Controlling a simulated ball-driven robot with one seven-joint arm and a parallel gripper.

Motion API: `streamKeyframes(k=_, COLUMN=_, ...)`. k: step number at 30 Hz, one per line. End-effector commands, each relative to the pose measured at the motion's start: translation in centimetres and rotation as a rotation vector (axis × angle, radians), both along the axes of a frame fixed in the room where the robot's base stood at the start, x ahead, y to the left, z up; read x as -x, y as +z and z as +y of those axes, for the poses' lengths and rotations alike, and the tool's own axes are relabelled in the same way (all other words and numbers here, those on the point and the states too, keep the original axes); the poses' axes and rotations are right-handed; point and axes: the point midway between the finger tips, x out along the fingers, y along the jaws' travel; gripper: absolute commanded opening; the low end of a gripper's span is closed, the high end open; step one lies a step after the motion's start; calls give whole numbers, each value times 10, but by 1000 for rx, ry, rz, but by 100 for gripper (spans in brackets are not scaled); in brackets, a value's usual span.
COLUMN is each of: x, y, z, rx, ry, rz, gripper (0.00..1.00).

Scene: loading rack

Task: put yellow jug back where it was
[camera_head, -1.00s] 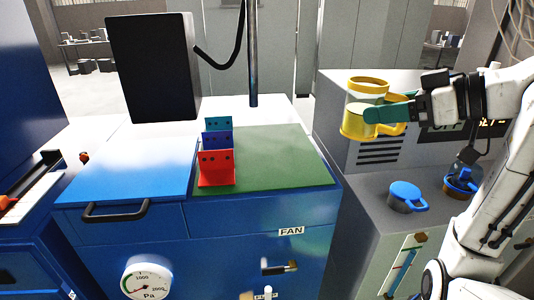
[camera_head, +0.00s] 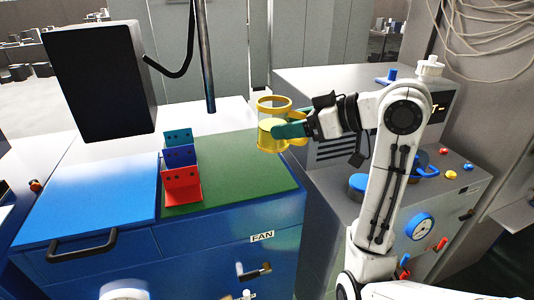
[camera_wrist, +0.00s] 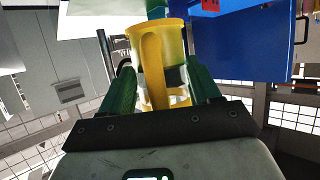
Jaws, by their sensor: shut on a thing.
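The yellow jug (camera_head: 273,104) has a yellow rim, a clear band and a yellow lower part with a handle. It is upright in the head view, in the air over the right edge of the green mat. My gripper (camera_head: 290,130) is shut on the jug from the right, with green fingers. In the wrist view the jug (camera_wrist: 158,60) stands between my two green fingers (camera_wrist: 160,92), its yellow handle facing the camera.
A stepped red, blue and teal rack (camera_head: 180,175) stands on the green mat (camera_head: 235,170). A grey machine (camera_head: 320,180) with blue-lidded items stands at right. The mat's front right is clear.

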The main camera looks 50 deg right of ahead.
Motion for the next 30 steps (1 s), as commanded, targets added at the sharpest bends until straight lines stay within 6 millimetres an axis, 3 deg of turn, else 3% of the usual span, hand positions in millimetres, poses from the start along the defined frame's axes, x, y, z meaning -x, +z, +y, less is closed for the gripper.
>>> streamKeyframes(k=6, x=-31, y=-35, z=8, rx=-5, ry=2, rz=4, gripper=21)
streamKeyframes(k=10, x=-41, y=-47, z=10, rx=-2, ry=1, rz=0, gripper=21)
streamKeyframes(k=16, x=-50, y=-58, z=12, rx=-1, ry=1, rz=0, gripper=21)
streamKeyframes(k=24, x=-53, y=-88, z=12, rx=-2, ry=-1, rz=0, gripper=21)
streamKeyframes(k=30, x=-53, y=-91, z=12, rx=0, ry=-1, rz=-2, gripper=21)
